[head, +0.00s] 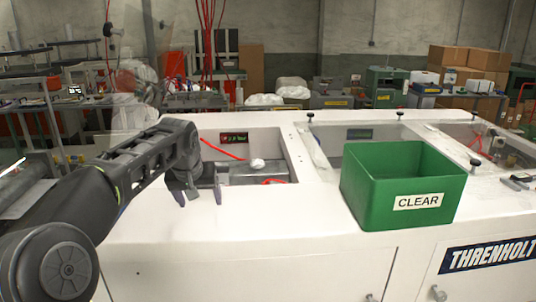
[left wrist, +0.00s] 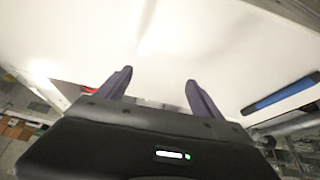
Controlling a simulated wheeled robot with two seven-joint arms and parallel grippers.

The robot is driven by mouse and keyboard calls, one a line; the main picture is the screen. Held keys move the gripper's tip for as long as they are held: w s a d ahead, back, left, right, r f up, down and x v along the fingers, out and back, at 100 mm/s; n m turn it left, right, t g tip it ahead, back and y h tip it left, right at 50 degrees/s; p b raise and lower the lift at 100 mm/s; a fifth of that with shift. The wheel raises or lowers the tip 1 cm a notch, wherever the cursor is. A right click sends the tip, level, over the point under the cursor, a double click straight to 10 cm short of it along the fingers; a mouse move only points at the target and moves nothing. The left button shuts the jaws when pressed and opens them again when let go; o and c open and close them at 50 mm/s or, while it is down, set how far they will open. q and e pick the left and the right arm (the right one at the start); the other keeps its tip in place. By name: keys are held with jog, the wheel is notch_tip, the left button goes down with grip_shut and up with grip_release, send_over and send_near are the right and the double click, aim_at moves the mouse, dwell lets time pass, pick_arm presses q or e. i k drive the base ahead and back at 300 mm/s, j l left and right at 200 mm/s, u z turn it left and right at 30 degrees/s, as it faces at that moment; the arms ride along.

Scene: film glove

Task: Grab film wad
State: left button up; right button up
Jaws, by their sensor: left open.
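A small white film wad (head: 257,164) lies in the left recess of the white machine, on a grey metal block. My left gripper (head: 199,197) is open and empty, pointing down over the white rim at the front left of that recess. It is left of the wad, nearer to me and apart from it. In the left wrist view its two dark purple fingers (left wrist: 158,82) are spread over a plain white surface. I cannot make out the wad in that view. My right gripper is not in view.
A green bin (head: 370,205) labelled CLEAR stands on the machine top (head: 275,215) right of the recess. A red strip (head: 222,149) lies across the recess. Black knobs stand along the panel edges. The front ledge between my left gripper and the bin is clear.

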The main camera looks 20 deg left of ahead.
aim_at(256, 163)
jog(key=i, duration=1.3)
